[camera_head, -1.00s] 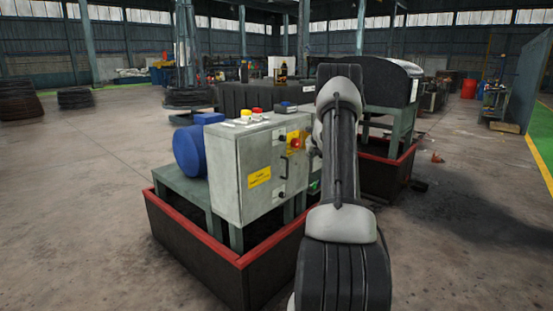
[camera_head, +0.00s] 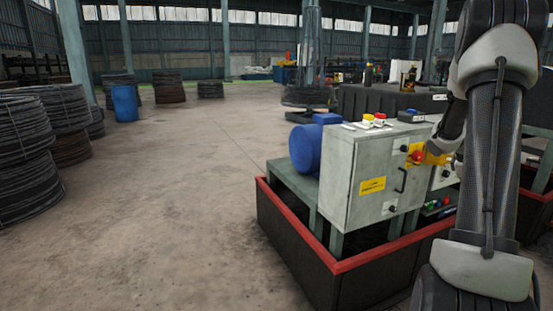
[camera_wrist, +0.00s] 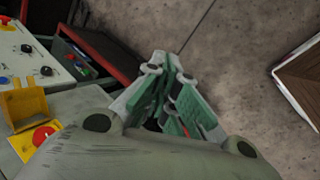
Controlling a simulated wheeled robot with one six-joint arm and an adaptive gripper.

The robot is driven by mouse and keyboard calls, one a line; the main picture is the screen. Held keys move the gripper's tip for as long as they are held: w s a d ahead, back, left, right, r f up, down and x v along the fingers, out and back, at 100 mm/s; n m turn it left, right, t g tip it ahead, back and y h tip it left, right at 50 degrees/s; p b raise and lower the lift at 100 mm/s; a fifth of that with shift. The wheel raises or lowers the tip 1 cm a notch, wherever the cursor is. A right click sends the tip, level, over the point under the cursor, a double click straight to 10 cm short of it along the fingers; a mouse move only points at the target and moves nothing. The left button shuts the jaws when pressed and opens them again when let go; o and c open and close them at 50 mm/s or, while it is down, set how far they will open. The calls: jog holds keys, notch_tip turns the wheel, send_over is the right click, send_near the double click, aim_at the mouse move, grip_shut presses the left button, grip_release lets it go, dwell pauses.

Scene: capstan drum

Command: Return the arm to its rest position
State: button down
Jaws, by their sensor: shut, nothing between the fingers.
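My arm (camera_head: 490,165) stands on the right side of the head view, its upper part bent and cut off by the top edge. My gripper (camera_wrist: 172,100) is shut and empty in the wrist view, its green-padded fingers over the bare floor. It cannot be made out in the head view. In the wrist view a red button (camera_wrist: 42,135) and a yellow bracket (camera_wrist: 22,105) lie left of the gripper, apart from it. The grey control cabinet (camera_head: 365,175) with a yellow label stands just left of my arm in the head view.
A red-rimmed tray (camera_head: 300,240) surrounds the machine base. A blue motor (camera_head: 308,148) sits beside the cabinet. Wire coils (camera_head: 22,150) and a blue barrel (camera_head: 124,102) stand at the left. The floor between is clear. A white-edged brown surface (camera_wrist: 303,80) shows at the wrist view's right.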

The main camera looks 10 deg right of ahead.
jog(key=s+a+r+m+t+y, duration=0.1)
jog(key=s+a+r, duration=0.3)
jog(key=a, duration=1)
jog(key=s+a+r+m+t+y, duration=0.1)
jog(key=s+a+r+m+y, duration=0.1)
jog(key=s+a+r, duration=0.3)
jog(key=s+a+r+m+t+y, duration=0.2)
jog(key=s+a+r, duration=0.3)
jog(key=s+a, duration=0.6)
jog(key=a, duration=1.2)
jog(key=shift+s+y, duration=0.15)
jog(key=shift+y, duration=0.25)
jog(key=shift+d, duration=0.1)
